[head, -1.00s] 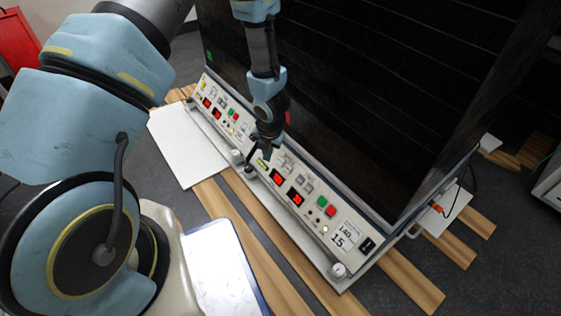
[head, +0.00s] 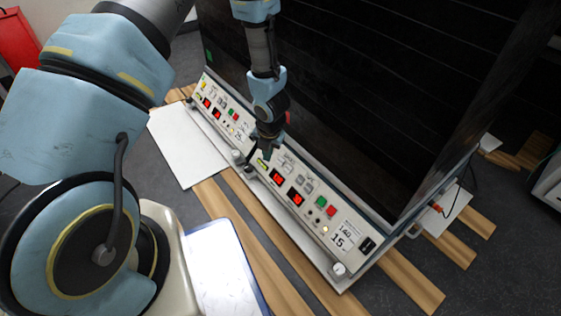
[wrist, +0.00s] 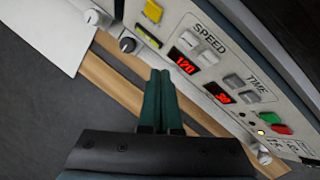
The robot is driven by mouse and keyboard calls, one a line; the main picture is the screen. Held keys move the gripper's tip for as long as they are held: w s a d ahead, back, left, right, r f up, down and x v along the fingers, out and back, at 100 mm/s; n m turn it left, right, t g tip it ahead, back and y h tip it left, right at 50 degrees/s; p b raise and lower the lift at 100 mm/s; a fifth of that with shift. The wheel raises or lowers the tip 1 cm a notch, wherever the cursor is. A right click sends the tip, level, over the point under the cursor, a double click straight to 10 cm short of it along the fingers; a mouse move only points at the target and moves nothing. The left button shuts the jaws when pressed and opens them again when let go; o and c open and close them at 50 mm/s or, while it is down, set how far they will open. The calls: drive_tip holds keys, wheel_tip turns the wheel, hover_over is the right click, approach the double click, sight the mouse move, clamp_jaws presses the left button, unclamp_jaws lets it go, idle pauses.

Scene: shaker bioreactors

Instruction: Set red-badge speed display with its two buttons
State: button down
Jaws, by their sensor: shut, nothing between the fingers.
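A red patch (head: 288,117), perhaps the red badge, shows on the dark front behind my arm in the head view. Below it, the near control panel carries the red speed display (head: 278,177), which reads about 120 in the wrist view (wrist: 184,61). Its two pale speed buttons (wrist: 198,48) sit side by side between the SPEED label and the display. My gripper (wrist: 160,73) is shut and empty, its dark green fingers pointing at the panel's lower edge, left of the display. It appears apart from the buttons. In the head view my gripper (head: 255,160) partly covers the panel.
A time display (wrist: 217,92) reading about 30 and two time buttons (wrist: 240,88) sit to the right. Green (wrist: 269,117) and red (wrist: 282,128) buttons lie beyond. Round knobs (wrist: 127,45) project along the lower edge. A second similar panel (head: 217,114) is farther left.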

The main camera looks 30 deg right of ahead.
sight(281, 161)
idle(0.4)
drive_tip(key=a+r+b, duration=0.1)
drive_tip(key=a+b, duration=0.1)
drive_tip(key=a+r+b, duration=0.1)
drive_tip(key=shift+s+a+r+b, duration=0.25)
drive_tip(key=shift+r+b, duration=0.05)
drive_tip(key=shift+b, duration=0.1)
drive_tip(key=shift+d, duration=0.1)
drive_tip(key=shift+w+d+f+p, duration=0.2)
drive_tip(key=shift+d+f+p, duration=0.3)
drive_tip(key=shift+d+f, duration=0.55)
drive_tip(key=shift+w+d+f+p, duration=0.25)
drive_tip(key=shift+d+f+p, duration=0.25)
drive_tip(key=shift+d+f, duration=0.5)
drive_tip(key=shift+w+d+f+p, duration=0.2)
drive_tip(key=shift+d+f+p, duration=0.3)
drive_tip(key=shift+d+f, duration=0.5)
drive_tip(key=shift+d+r, duration=0.1)
drive_tip(key=shift+d, duration=0.1)
